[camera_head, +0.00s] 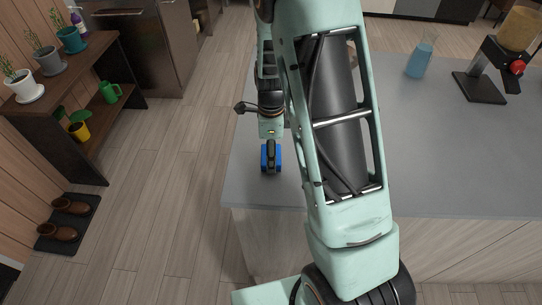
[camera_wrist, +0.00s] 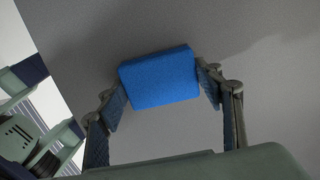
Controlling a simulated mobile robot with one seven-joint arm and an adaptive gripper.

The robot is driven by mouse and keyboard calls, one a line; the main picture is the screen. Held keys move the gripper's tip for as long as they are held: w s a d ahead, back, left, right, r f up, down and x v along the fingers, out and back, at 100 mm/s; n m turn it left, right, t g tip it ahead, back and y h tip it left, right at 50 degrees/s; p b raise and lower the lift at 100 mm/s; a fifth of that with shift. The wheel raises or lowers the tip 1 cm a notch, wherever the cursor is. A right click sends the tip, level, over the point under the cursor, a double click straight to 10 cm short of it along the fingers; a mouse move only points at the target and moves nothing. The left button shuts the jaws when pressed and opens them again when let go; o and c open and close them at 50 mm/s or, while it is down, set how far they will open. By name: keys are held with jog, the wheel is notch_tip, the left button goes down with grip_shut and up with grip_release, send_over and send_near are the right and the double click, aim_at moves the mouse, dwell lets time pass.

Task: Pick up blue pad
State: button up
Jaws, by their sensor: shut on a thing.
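The blue pad (camera_wrist: 160,78) is a small rounded block. In the wrist view it sits between the two fingers of my gripper (camera_wrist: 163,88), which is shut on it. In the head view the pad (camera_head: 265,160) shows as blue edges around my gripper (camera_head: 271,158), near the left front part of the grey countertop (camera_head: 263,190). My gripper hides much of the pad there. I cannot tell whether the pad touches the countertop or is just above it.
A blue-tinted beaker (camera_head: 419,62) and a dark stand with a red knob (camera_head: 482,88) are at the back right of the counter. A plant shelf (camera_head: 100,50) and shoes on a mat (camera_head: 62,240) are at the left. The counter's left edge is close to my gripper.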

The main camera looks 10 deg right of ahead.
jog(key=shift+r, duration=0.15)
jog(key=shift+r, duration=0.6)
jog(key=s+a+r, duration=0.2)
jog(key=s+r, duration=0.3)
jog(key=s, duration=0.1)
jog(key=s+a+r+b, duration=0.1)
jog(key=s+a+r, duration=0.1)
jog(key=s+r, duration=0.4)
jog(key=shift+s+a+r, duration=0.25)
jog(key=shift+s+a, duration=0.05)
jog(key=shift+s, duration=0.35)
jog(key=shift+o, duration=0.9)
jog(key=shift+c, duration=1.4)
jog(key=shift+w, duration=0.1)
